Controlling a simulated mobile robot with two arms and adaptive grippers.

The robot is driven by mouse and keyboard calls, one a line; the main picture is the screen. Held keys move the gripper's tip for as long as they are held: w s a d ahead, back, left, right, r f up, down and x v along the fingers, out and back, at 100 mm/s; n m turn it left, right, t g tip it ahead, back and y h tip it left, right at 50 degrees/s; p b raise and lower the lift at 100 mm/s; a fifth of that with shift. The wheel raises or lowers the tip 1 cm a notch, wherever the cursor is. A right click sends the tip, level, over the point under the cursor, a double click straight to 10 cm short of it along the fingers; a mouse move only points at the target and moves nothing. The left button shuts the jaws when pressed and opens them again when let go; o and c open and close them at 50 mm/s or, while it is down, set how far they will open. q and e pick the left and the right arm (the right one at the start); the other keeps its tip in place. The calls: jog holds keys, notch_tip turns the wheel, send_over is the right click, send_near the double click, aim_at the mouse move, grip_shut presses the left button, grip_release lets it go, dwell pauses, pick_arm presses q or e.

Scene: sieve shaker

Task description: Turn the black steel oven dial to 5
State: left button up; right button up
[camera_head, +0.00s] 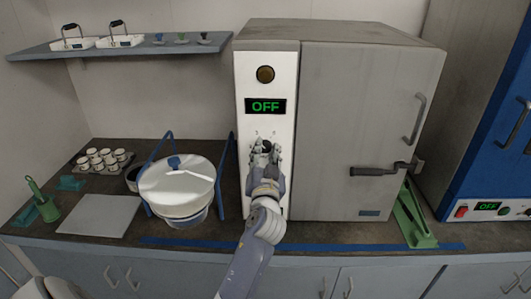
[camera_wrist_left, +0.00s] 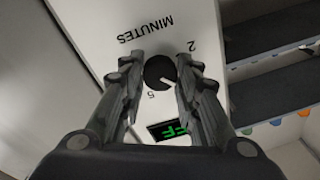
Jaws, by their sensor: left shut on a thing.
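The black oven dial (camera_wrist_left: 158,71) is on the white control panel (camera_head: 286,65) of the grey oven (camera_head: 350,90). In the left wrist view the panel appears upside down, with "MINUTES", a 2 and a 5 printed around the dial. The dial's pale pointer mark appears to lie between the 5 and the 2. My left gripper (camera_head: 266,150) is at the panel, below the display, its fingers (camera_wrist_left: 160,70) on either side of the dial and shut on it. The fingers mostly hide the dial in the head view. The green display (camera_head: 265,106) reads OFF. My right gripper is not in view.
Left of the oven are a white round pan (camera_head: 178,187) by a blue frame (camera_head: 232,165), a grey plate (camera_head: 100,215) and several small cups (camera_head: 103,158). A green tool (camera_head: 413,220) stands at the oven's right. A shelf (camera_head: 120,48) hangs above left.

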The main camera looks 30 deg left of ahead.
pick_arm(q)
jog(key=m, duration=0.2)
jog(key=m+p, duration=0.1)
jog(key=m, duration=0.1)
jog(key=shift+a+r, duration=0.1)
jog(key=shift+r, duration=0.2)
jog(key=m+h+p, duration=0.1)
jog(key=m+p, duration=0.1)
jog(key=m, duration=0.2)
jog(key=shift+t, duration=0.4)
jog(key=m+p, duration=0.1)
jog(key=m, duration=0.2)
jog(key=m+p, duration=0.2)
jog(key=shift+s+a+r+m+h, duration=0.1)
jog(key=shift+a+r+m+h, duration=0.1)
jog(key=shift+m+h, duration=0.15)
jog(key=shift+m+p, duration=0.7)
jog(key=shift+m, duration=0.55)
jog(key=o, duration=1.1)
jog(key=shift+f, duration=0.3)
